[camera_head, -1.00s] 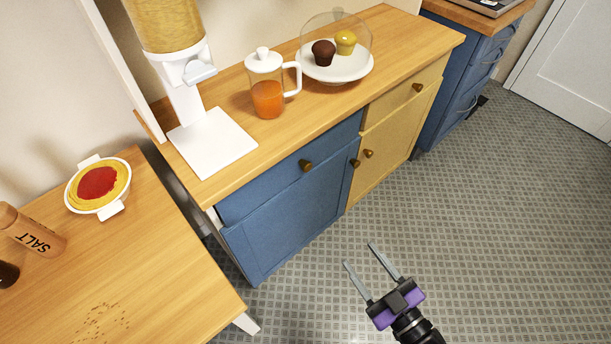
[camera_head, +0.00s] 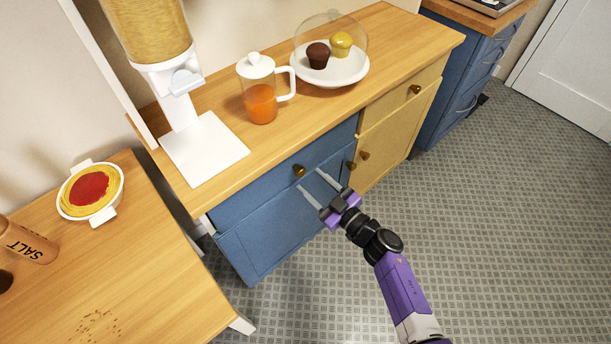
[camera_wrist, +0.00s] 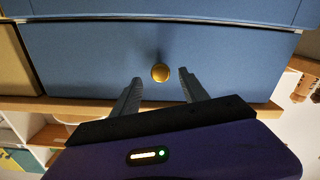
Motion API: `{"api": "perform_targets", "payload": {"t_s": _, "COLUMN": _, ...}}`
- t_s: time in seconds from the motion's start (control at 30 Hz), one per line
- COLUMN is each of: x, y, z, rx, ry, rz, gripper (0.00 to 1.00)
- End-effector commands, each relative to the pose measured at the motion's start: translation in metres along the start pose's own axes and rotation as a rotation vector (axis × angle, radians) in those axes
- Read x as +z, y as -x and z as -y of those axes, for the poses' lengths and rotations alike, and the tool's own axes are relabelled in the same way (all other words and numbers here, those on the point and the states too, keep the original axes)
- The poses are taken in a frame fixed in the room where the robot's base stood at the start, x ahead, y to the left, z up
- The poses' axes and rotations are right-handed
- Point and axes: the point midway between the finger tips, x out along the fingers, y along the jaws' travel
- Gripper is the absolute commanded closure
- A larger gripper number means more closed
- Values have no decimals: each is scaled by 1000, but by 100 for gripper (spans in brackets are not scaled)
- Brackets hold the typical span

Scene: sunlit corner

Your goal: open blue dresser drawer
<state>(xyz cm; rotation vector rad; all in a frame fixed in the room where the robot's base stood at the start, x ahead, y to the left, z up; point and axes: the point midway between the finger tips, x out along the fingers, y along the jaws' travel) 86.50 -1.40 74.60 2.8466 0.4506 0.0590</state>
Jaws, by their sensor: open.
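The blue dresser drawer (camera_head: 273,184) is in the upper part of the blue cabinet section, below the wooden top. It looks shut. Its round brass knob (camera_head: 299,170) sticks out of its front. My gripper (camera_head: 315,180) is in front of the blue section, just below and right of the knob in the head view. In the wrist view the drawer front (camera_wrist: 100,55) fills the middle. The knob (camera_wrist: 160,73) appears between and just beyond the tips of my gripper (camera_wrist: 160,75). The fingers are open and empty, and no contact with the knob shows.
A blue door (camera_head: 270,240) lies below the drawer, and a yellow drawer and door (camera_head: 400,125) stand to the right. The worktop (camera_head: 215,180) holds a dispenser, a juice jug (camera_head: 261,100) and a plate of muffins. A wooden table (camera_head: 130,270) is at left. The floor at right is clear.

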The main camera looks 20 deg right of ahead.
Motion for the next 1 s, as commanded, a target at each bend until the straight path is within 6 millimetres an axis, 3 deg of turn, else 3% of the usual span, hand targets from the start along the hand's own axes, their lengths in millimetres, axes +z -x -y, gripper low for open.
{"api": "perform_targets", "payload": {"t_s": 0.23, "x": 0, "y": -30, "z": 0, "rx": 0, "ry": 0, "rz": -1, "gripper": 48}}
{"api": "perform_targets", "payload": {"t_s": 0.6, "x": 0, "y": -35, "z": 1, "rx": 0, "ry": 0, "rz": 0, "gripper": 48}}
{"api": "perform_targets", "payload": {"t_s": 0.87, "x": 0, "y": -35, "z": 1, "rx": 0, "ry": 0, "rz": 0, "gripper": 99}}
{"api": "perform_targets", "payload": {"t_s": 1.0, "x": 0, "y": -35, "z": 1, "rx": 0, "ry": 0, "rz": 0, "gripper": 100}}
